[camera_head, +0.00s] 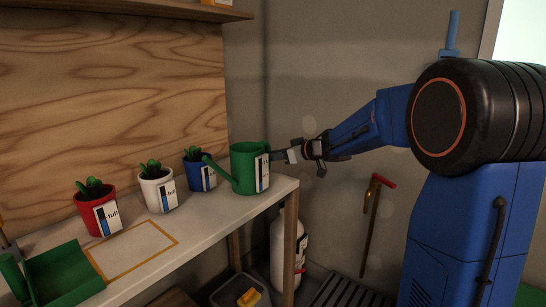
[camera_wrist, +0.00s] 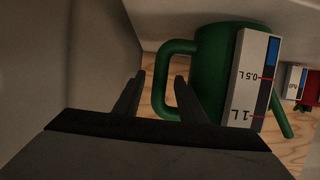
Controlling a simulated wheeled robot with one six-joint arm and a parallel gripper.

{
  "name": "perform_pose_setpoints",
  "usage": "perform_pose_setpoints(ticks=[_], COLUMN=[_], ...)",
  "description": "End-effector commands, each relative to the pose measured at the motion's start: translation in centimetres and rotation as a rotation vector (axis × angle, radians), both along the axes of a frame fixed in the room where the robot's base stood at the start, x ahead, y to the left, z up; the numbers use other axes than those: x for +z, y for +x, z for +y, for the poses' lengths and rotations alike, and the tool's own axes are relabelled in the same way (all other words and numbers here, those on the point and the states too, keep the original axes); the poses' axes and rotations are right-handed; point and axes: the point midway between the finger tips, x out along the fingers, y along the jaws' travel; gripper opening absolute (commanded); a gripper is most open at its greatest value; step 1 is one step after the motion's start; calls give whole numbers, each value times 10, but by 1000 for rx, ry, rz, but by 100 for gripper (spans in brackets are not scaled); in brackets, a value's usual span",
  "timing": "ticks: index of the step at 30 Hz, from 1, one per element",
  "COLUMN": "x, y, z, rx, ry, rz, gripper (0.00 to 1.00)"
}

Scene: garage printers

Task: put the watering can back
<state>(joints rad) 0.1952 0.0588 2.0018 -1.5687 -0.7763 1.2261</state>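The green watering can (camera_head: 243,176) stands upright at the right end of the white bench, its spout pointing left toward the blue pot. It also shows in the wrist view (camera_wrist: 212,70), where the scene looks upside down and a gauge marked 0.5 L and 1 L is on its side. My gripper (camera_head: 284,156) is at the can's right side. In the wrist view my gripper (camera_wrist: 157,90) has its two fingers apart, with the can's handle (camera_wrist: 160,88) appearing between them. I cannot tell whether either finger touches the handle.
Red (camera_head: 91,213), white (camera_head: 158,191) and blue (camera_head: 201,175) plant pots stand along the wooden back, with gauges on them. An orange-outlined rectangle (camera_head: 140,246) lies empty on the bench (camera_head: 208,222). A green tray (camera_head: 66,274) is at the left.

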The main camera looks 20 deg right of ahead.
Motion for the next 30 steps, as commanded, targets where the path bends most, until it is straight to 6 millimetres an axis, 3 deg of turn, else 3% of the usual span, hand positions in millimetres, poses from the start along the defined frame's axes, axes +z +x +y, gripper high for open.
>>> perform_pose_setpoints(ticks=[7,21,30], x=[7,35,42], y=[-7,-71,-90], z=[-6,-54,-67], rx=[-1,-4,0], ry=[0,-1,0], rz=[-2,-2,0], gripper=[37,37,37])
